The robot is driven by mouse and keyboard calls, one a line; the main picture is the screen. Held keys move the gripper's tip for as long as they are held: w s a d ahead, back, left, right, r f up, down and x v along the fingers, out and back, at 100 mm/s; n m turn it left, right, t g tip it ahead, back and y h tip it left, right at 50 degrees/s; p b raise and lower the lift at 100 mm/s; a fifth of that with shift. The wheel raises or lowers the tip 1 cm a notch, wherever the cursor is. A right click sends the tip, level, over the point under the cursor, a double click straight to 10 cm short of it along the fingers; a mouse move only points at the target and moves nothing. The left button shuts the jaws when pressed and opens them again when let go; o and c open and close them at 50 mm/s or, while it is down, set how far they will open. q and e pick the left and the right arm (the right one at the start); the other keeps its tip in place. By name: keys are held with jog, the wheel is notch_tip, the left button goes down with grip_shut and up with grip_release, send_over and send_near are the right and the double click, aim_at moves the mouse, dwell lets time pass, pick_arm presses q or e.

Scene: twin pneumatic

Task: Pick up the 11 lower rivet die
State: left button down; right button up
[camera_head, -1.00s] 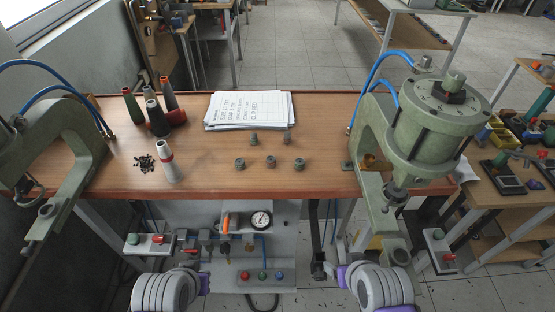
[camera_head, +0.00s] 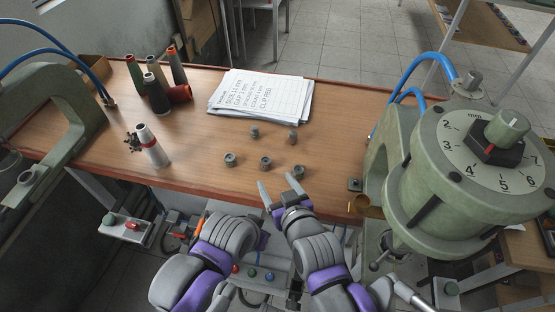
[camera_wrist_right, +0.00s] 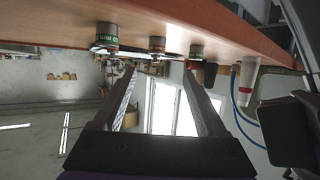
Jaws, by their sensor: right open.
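Several small grey rivet dies stand on the wooden bench in the head view: a back pair, left (camera_head: 255,132) and right (camera_head: 293,137), and a front row, left (camera_head: 231,159), middle (camera_head: 265,162) and right (camera_head: 298,172). I cannot tell which is 11. My right gripper (camera_head: 277,188) is open and empty at the bench's front edge, just in front of the middle and right front dies. In the right wrist view, the gripper (camera_wrist_right: 163,82) points below an upside-down row of dies, one with green marking (camera_wrist_right: 106,38). My left gripper is hidden behind its arm.
A paper stack (camera_head: 262,97) lies behind the dies. A large green press (camera_head: 445,180) with a dial is close on the right, another green frame (camera_head: 60,125) at left.

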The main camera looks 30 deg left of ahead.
aim_at(266, 162)
jog(key=x, duration=0.3)
jog(key=shift+w+a+f, duration=0.15)
jog(key=shift+a+f, duration=0.05)
jog(key=shift+a, duration=0.15)
jog(key=shift+w+d+b+x, duration=0.15)
jog(key=shift+x, duration=1.35)
jog(key=shift+w+d+b+x, duration=0.1)
jog(key=shift+d+b+x, duration=0.1)
jog(key=shift+x, duration=1.35)
grip_shut()
